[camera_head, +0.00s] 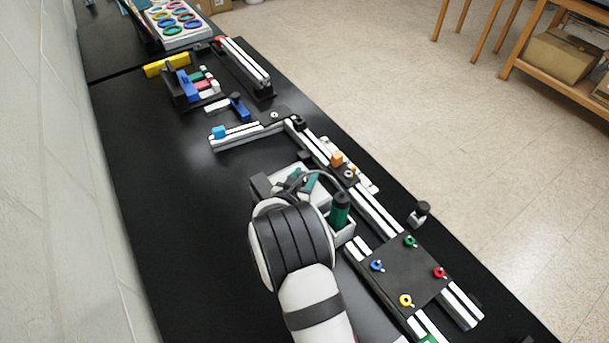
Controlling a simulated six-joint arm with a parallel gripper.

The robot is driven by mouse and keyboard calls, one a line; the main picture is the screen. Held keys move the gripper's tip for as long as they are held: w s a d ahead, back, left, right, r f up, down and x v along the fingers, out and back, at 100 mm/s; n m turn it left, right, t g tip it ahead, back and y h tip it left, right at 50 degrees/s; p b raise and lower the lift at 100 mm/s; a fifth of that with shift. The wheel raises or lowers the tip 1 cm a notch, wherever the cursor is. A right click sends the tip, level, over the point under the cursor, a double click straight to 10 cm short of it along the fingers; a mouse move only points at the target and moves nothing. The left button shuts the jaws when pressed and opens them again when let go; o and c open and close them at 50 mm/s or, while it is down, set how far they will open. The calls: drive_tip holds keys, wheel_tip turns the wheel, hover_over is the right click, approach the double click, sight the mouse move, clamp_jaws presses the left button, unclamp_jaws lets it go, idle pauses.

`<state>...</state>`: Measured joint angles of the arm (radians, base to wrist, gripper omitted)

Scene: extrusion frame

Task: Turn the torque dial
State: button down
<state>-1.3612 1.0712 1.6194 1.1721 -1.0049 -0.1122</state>
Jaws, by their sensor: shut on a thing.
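My gripper (300,183) is low over a light grey tray (345,235) in the middle of the bench. My thick black-and-white wrist hides most of it and part of the tray. It is shut on a small teal part (312,182); the contact itself is mostly hidden. A dark green cylinder (340,208) stands upright in the tray, just right of my gripper. I cannot tell for sure which part is the torque dial.
Right of the tray runs a white-and-black extrusion frame (377,214) with an orange block (337,158). A dark plate (405,275) with coloured rings lies at lower right. A small black knob (418,212) stands near the bench edge. The bench at left is clear.

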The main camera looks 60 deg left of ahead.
drive_tip(key=shift+c, duration=2.2)
unclamp_jaws()
drive_tip(key=v, duration=1.5)
drive_tip(key=shift+s+d+r, duration=0.15)
drive_tip(key=shift+s+r, duration=0.15)
